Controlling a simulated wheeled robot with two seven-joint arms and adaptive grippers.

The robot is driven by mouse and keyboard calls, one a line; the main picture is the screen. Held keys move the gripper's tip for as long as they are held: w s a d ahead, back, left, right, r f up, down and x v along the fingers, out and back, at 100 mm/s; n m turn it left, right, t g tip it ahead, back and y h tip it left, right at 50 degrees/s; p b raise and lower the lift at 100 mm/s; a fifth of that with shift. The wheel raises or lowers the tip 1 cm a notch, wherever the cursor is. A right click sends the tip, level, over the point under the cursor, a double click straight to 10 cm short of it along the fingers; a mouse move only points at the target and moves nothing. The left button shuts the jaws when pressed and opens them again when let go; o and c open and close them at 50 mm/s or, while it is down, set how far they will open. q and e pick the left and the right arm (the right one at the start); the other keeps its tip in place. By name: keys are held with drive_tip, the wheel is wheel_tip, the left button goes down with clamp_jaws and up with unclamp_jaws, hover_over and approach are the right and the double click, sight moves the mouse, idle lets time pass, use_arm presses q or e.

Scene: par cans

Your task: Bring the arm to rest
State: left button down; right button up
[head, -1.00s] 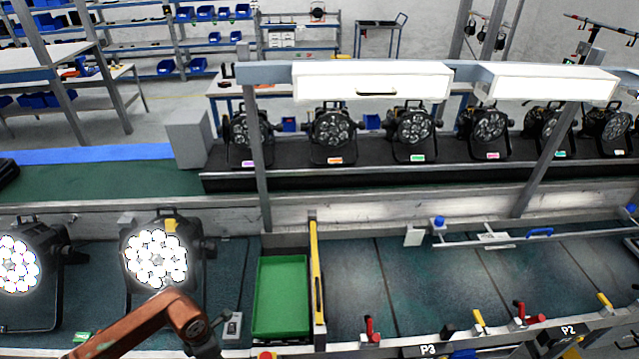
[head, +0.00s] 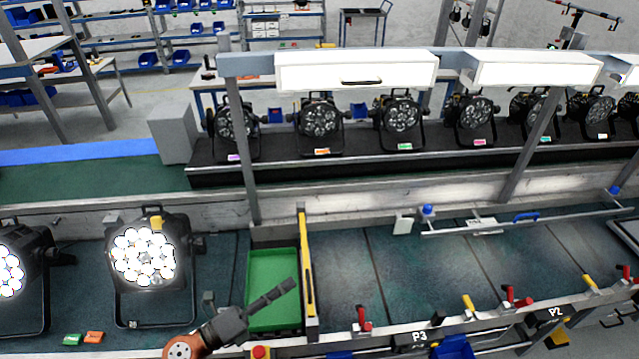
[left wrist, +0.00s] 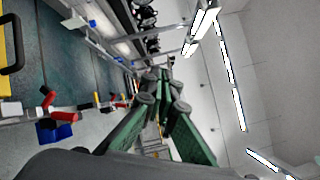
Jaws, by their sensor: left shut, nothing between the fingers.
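My left arm comes in from the bottom left of the head view, with its orange link (head: 183,347) at the lower edge. My left gripper (head: 288,287) is shut and empty. It points up and to the right and shows in front of the green tray (head: 272,262); its height above the tray is hard to tell. In the left wrist view the two fingers of the left gripper (left wrist: 160,78) run together at their tips, with nothing between them. My right gripper is not in view.
A lit par can (head: 143,256) stands left of the tray, with a green tag (head: 72,339) and an orange tag (head: 94,337) in front. A yellow-topped divider (head: 307,265) borders the tray's right side. A red button (head: 260,352) sits at the front edge. Bays to the right look bare.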

use_arm(q)
drive_tip(key=w+a+n+t+y, duration=0.35)
drive_tip(key=a+n+y, duration=0.25)
drive_tip(key=a+n, duration=0.25)
drive_tip(key=w+a+n+t+y, duration=0.2)
drive_tip(key=a+n+t+y, duration=0.3)
drive_tip(key=a+n, duration=0.35)
drive_tip(key=s+a+f+n+g+y, duration=0.4)
drive_tip(key=a+f+n, duration=0.2)
drive_tip(key=a+f, duration=0.15)
drive_tip(key=s+a+f+n+g+y, duration=0.35)
drive_tip(key=a+f+n, duration=0.25)
drive_tip(key=f, duration=0.3)
drive_tip(key=s+d+f+n+g+h, duration=0.25)
drive_tip(key=s+f+n+g, duration=0.45)
drive_tip(key=s+f, duration=0.95)
drive_tip(key=s+d+f+m+g, duration=0.1)
drive_tip(key=s+f+g, duration=0.15)
drive_tip(key=f, duration=1.25)
drive_tip(key=s+d+f+m+g, duration=0.1)
drive_tip(key=s+f+m, duration=0.15)
drive_tip(key=f, duration=1.35)
drive_tip(key=s+f, duration=1.5)
drive_tip(key=s, duration=0.3)
drive_tip(key=shift+s+d+f+g+h, duration=0.15)
drive_tip(key=shift+s+f+g+h, duration=0.2)
drive_tip(key=shift+g, duration=0.1)
